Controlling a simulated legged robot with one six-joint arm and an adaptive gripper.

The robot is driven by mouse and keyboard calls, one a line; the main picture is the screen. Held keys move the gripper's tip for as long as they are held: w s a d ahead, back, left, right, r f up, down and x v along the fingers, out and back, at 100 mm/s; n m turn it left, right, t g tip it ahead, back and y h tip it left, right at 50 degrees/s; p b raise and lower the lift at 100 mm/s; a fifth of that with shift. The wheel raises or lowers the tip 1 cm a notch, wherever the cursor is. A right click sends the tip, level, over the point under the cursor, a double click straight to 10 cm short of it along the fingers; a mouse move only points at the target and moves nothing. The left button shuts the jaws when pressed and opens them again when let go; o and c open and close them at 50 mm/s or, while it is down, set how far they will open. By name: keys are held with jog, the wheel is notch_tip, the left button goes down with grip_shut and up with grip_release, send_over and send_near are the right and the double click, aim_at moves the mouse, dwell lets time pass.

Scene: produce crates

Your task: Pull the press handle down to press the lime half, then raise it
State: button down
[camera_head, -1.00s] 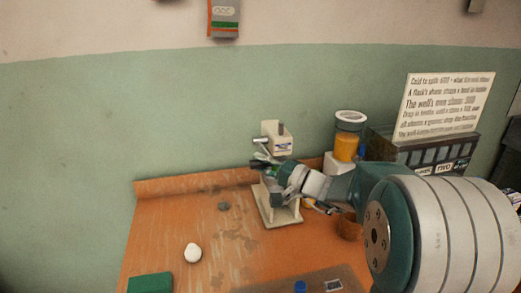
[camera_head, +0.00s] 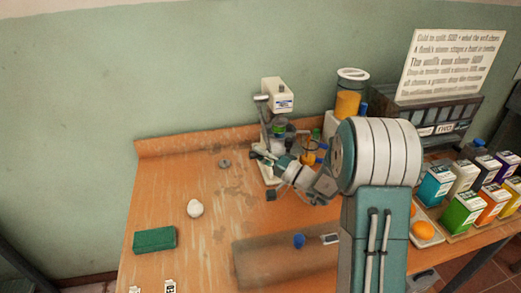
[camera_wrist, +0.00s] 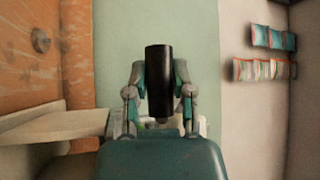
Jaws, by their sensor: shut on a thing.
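The press stands at the back of the orange bench, with its white head (camera_head: 277,95) and pale base (camera_head: 264,168) showing in the head view. My gripper (camera_head: 260,153) is low at the front left of the press, well below its head. In the wrist view my gripper (camera_wrist: 157,88) has its two fingers closed on either side of the black handle grip (camera_wrist: 159,70). The handle grip is hard to make out in the head view. The lime half cannot be clearly told; my wrist and the press hide the pressing area.
A white round object (camera_head: 195,208) and a green block (camera_head: 155,239) lie on the left of the bench. A jar with orange contents (camera_head: 348,103) stands behind my arm. Coloured cartons (camera_head: 464,213) and an orange (camera_head: 423,230) are at right.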

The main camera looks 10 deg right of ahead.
jog(key=shift+w+f, duration=0.2)
jog(key=shift+f, duration=0.15)
jog(key=shift+c, duration=2.4)
grip_release()
jog(key=shift+a, duration=0.1)
jog(key=v, duration=1.2)
